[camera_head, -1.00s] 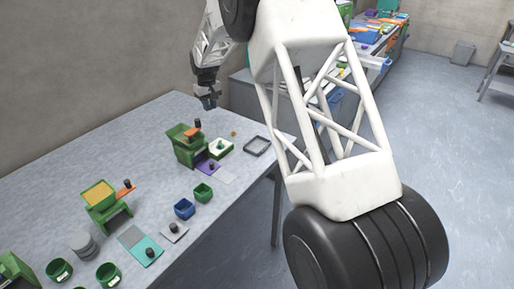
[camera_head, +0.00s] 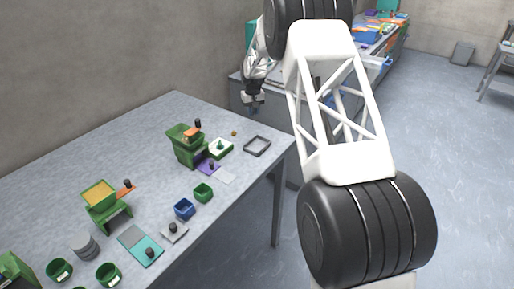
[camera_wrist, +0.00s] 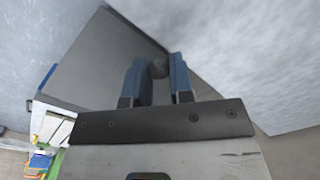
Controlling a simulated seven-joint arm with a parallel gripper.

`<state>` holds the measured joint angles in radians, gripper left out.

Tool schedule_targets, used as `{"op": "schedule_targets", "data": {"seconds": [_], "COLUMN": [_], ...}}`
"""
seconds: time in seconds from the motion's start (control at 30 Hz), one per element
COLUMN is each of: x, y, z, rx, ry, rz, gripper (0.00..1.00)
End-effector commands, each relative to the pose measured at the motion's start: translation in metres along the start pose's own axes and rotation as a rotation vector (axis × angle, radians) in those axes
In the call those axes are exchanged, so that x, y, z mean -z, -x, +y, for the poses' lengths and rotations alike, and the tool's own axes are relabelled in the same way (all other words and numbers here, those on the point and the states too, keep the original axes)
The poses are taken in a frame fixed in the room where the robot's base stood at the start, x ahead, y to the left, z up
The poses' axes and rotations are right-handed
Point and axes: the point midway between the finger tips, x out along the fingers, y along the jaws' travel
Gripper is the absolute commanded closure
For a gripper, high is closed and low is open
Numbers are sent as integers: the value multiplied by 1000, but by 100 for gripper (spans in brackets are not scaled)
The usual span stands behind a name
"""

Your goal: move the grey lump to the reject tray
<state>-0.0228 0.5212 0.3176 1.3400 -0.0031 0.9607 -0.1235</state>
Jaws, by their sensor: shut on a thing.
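My gripper (camera_head: 253,104) is at the upper middle of the head view, raised above the far right part of the table. In the wrist view its two blue fingers (camera_wrist: 158,78) are shut on a small round dark grey lump (camera_wrist: 158,67) at their tips. The lump is too small to make out in the head view. A shallow grey-rimmed tray (camera_head: 267,150), which looks like the reject tray, lies on the table near its right corner. In the head view my gripper appears above this tray and clear of it.
A white-and-green tray (camera_head: 226,149) and a small brown-orange piece (camera_head: 234,133) are left of the grey tray. A green machine (camera_head: 182,143) stands further left. Blue (camera_head: 184,209) and green (camera_head: 203,193) cups stand nearer. The table's right edge is close to the grey tray.

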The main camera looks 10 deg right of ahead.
Motion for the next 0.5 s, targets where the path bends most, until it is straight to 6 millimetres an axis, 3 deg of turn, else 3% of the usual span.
{"op": "schedule_targets", "data": {"seconds": [0.27,0.5], "x": [-33,-73], "y": [6,15], "z": [2,-5], "rx": [-2,-4], "ry": [50,123], "rz": [1,3], "gripper": [100,100]}}
